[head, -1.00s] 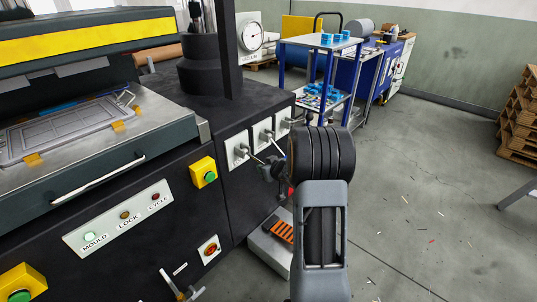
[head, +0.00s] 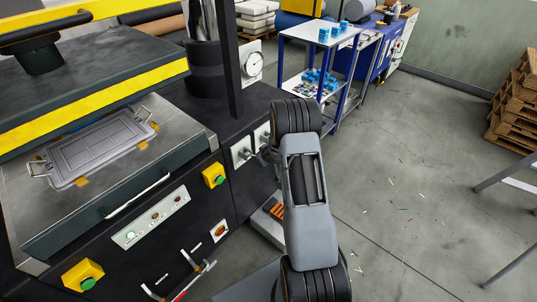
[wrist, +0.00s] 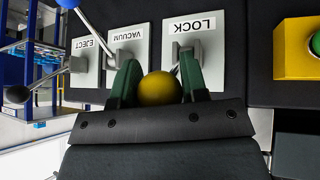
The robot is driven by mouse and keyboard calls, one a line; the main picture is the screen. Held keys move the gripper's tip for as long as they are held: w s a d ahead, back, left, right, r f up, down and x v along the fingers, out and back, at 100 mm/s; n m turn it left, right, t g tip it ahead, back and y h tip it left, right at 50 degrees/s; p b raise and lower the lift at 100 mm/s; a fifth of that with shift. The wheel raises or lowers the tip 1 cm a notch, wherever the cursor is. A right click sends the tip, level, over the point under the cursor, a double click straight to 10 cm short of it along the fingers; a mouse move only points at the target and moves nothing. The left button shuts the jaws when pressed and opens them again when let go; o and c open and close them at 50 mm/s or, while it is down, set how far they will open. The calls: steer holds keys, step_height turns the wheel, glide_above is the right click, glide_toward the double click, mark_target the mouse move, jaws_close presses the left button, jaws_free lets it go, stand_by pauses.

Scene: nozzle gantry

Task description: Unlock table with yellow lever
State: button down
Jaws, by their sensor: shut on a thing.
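The lock lever's yellow ball knob (wrist: 160,88) sits between the green fingers of my gripper (wrist: 159,70) in the wrist view. The gripper is shut on it. The lever's thin stem runs toward a grey bracket on the white LOCK plate (wrist: 197,50), which appears upside down; most of the stem is hidden. In the head view my gripper (head: 268,156) is at the machine's lever panel, partly hidden by my arm. The table (head: 190,123) is a flat metal surface at the left, holding a grey tray-like mould (head: 100,147).
The VACUUM plate (wrist: 127,45) and EJECT plate (wrist: 86,60) are beside the LOCK plate. A black lever knob (wrist: 17,94) is at the far left. A yellow box with a green button (wrist: 298,48) is at right.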

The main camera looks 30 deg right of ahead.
steer(key=shift+w+r+p, duration=0.35)
steer(key=shift+r+p, duration=0.25)
steer(key=shift+r, duration=0.1)
steer(key=shift+w, duration=0.1)
steer(key=c, duration=0.7)
jaws_free()
steer(key=p+v, duration=0.2)
steer(key=v, duration=1.2)
steer(key=shift+a+f+p, duration=0.1)
steer(key=shift+f+p, duration=0.05)
steer(key=shift+p, duration=0.25)
